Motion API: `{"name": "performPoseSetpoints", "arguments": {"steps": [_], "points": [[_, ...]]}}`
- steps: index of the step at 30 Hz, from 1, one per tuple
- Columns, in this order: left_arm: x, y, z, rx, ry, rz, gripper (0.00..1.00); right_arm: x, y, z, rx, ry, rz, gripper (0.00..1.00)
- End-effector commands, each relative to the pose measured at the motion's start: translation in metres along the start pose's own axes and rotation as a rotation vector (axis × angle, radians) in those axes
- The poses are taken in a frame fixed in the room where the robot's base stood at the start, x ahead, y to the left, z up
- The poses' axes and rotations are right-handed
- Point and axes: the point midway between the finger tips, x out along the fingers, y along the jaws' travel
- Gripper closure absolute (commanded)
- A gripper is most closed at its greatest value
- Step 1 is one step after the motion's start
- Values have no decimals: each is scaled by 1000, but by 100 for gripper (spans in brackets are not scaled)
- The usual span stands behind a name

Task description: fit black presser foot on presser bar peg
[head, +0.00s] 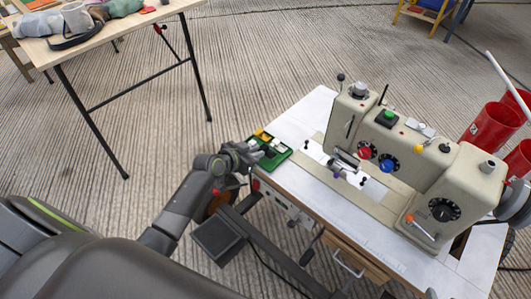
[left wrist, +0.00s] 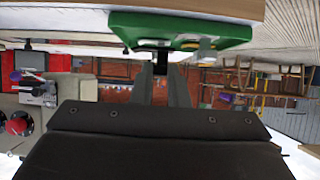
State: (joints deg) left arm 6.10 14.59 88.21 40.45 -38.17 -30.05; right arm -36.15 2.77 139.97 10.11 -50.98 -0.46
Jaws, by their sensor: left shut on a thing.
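My left gripper (head: 258,153) is at the left edge of the green tray (head: 275,158) on the sewing table. In the left wrist view its two dark fingers (left wrist: 162,72) are shut on a small dark piece (left wrist: 160,57), which looks like the black presser foot; its shape is mostly hidden. The green tray (left wrist: 225,35) is close by at the top of that view. The beige sewing machine (head: 385,140) stands right of the tray. Its presser area (head: 343,160) is under the left head; the peg itself is too small to make out. My right gripper is not in view.
The tray holds yellow (head: 263,135) and pale pieces. Two small black posts (head: 306,145) and (head: 362,181) stand on the white tabletop (head: 300,115) near the machine's presser area. Tabletop between tray and machine is mostly clear. Red bins (head: 490,125) stand behind at the right.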

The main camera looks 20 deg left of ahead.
Motion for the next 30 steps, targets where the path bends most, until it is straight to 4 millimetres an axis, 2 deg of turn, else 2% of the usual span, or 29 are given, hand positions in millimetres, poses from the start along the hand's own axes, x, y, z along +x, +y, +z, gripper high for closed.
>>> {"name": "performPoseSetpoints", "arguments": {"steps": [8,22,30], "points": [[-1,0,-3,0,1,0,99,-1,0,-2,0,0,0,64],[-19,0,-34,1,1,0,99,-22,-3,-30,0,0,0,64],[-20,0,-35,1,1,0,99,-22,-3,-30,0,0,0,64]]}}
